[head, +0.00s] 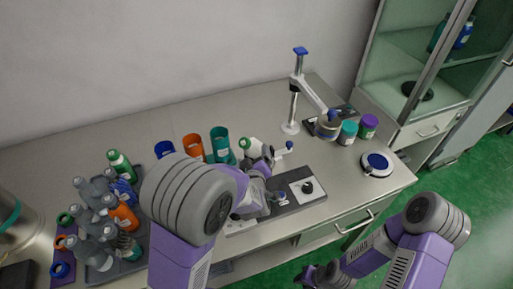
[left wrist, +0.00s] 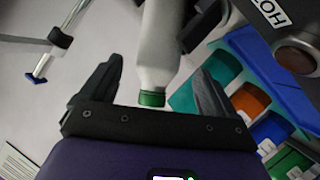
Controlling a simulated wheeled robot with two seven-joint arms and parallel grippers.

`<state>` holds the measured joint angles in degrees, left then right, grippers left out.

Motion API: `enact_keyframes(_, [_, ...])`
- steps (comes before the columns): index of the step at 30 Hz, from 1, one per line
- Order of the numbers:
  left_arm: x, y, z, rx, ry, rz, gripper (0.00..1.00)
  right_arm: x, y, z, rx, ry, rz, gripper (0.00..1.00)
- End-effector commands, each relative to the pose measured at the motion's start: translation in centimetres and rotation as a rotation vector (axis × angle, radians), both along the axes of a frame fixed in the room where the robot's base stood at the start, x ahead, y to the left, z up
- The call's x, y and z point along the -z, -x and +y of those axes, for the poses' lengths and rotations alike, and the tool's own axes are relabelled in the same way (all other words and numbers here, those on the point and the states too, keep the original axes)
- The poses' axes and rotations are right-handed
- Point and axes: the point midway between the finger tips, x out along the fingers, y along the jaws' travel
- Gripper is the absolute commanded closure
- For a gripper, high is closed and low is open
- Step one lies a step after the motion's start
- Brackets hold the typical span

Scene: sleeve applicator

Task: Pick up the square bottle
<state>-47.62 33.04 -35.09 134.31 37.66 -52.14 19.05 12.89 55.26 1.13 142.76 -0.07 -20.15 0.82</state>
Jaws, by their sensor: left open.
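A white bottle with a green cap (head: 246,144) is beside the teal cup in the head view, partly hidden by my left arm. In the left wrist view the white bottle (left wrist: 155,45) lies between the two fingers of my left gripper (left wrist: 160,75), its green cap towards the palm. Gaps show on both sides of the bottle, so the fingers are open around it and not closed on it. The bottle's sides look flat, but its far end is cut off. My right gripper (head: 312,274) is low at the bottom edge, away from the bench, its fingers unclear.
Blue, orange (head: 193,146) and teal (head: 220,143) cups stand left of the bottle. A grey tray (head: 100,276) holds several bottles at left. A stand (head: 291,110), jars (head: 368,125) and a round dish (head: 376,164) are to the right. A dark-topped device (head: 305,186) lies in front.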

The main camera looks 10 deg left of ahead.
Motion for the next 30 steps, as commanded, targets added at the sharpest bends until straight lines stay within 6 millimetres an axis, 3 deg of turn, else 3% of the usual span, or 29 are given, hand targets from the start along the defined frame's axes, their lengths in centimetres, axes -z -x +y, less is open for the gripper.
enact_keyframes(9, [1.0, -4.0, 1.1, -0.001, 0.000, 0.000, 0.11, 1.4, 0.0, 0.0, 0.000, 0.000, -0.001, 0.70])
enact_keyframes(17, [1.0, -4.2, 1.2, 0.000, 0.000, 0.000, 0.11, 1.4, -0.1, 0.0, 0.000, 0.000, -0.001, 0.70])
enact_keyframes(30, [1.0, -4.2, 1.2, -0.001, 0.001, -0.001, 0.77, 1.4, -0.1, 0.0, 0.000, 0.000, -0.001, 0.70])
